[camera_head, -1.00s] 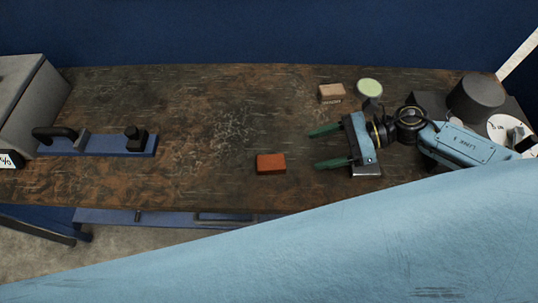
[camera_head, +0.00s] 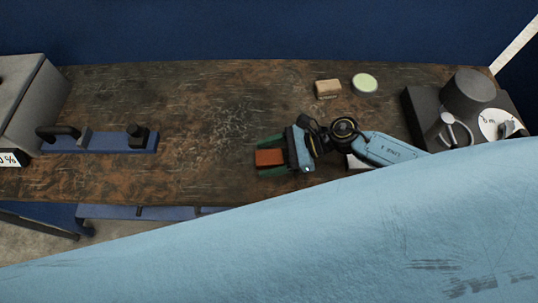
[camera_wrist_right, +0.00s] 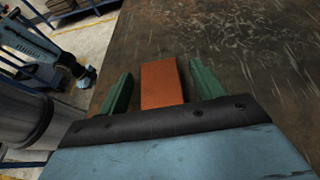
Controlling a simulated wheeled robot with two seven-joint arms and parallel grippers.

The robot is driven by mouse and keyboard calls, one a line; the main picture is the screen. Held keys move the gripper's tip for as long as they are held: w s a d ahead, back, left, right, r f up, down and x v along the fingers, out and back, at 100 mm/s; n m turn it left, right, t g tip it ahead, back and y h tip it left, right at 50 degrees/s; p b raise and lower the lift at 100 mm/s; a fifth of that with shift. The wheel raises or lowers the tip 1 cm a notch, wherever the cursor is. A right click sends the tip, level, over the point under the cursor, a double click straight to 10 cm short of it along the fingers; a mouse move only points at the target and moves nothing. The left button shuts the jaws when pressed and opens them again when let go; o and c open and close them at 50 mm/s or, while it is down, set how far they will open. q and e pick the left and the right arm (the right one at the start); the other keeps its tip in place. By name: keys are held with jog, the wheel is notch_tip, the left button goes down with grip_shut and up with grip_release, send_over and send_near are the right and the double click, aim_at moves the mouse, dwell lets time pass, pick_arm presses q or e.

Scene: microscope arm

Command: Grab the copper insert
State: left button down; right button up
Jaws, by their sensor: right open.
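The copper insert (camera_head: 269,157) is a small reddish-brown block lying on the worn dark table. It also shows in the right wrist view (camera_wrist_right: 162,84), between the two green fingers. My right gripper (camera_head: 268,157) is open, with one finger on each side of the insert. The near end of the insert is hidden behind the gripper's dark front edge.
A tan block (camera_head: 328,89) and a pale green round disc (camera_head: 365,83) lie behind my right arm. A dark grey device (camera_head: 470,95) stands at the right. A blue fixture with black handles (camera_head: 98,143) lies at the left. The table's middle is clear.

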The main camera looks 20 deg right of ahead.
jog(key=shift+c, duration=0.5)
grip_shut()
jog(key=shift+r, duration=0.1)
